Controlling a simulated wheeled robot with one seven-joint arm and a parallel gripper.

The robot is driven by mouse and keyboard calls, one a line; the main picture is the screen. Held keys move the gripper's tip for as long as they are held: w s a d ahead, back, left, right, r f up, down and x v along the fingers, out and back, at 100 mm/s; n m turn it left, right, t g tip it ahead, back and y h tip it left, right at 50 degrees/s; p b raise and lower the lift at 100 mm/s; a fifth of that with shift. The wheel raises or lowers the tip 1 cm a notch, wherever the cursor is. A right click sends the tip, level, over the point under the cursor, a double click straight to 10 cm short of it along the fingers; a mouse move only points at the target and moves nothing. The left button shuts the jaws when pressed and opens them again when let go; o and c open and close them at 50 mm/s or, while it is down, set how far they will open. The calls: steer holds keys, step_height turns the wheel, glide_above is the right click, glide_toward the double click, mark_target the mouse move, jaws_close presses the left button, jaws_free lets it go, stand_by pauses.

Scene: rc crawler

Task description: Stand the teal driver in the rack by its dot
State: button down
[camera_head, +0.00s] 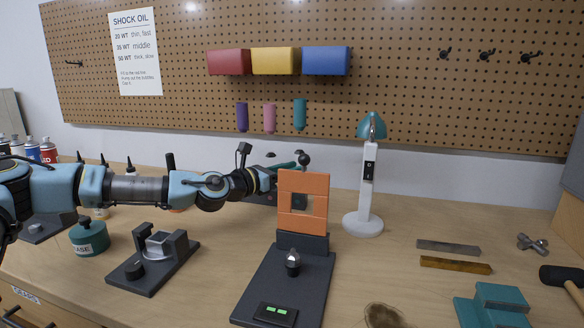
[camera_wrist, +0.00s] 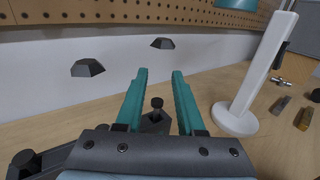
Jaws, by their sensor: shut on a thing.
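My gripper (camera_head: 292,166) reaches in from the left, behind the upright orange block.
The orange block (camera_head: 302,181) stands on a dark base (camera_head: 270,270) in front of my gripper. A white lamp (camera_head: 367,180) stands close on the right. A dark fixture (camera_head: 150,262) and a teal pot (camera_head: 89,238) are at left. Metal bars (camera_head: 448,247) lie at right.

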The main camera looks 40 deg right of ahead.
steer(key=shift+f, duration=0.2)
steer(key=shift+c, duration=2.2)
jaws_free()
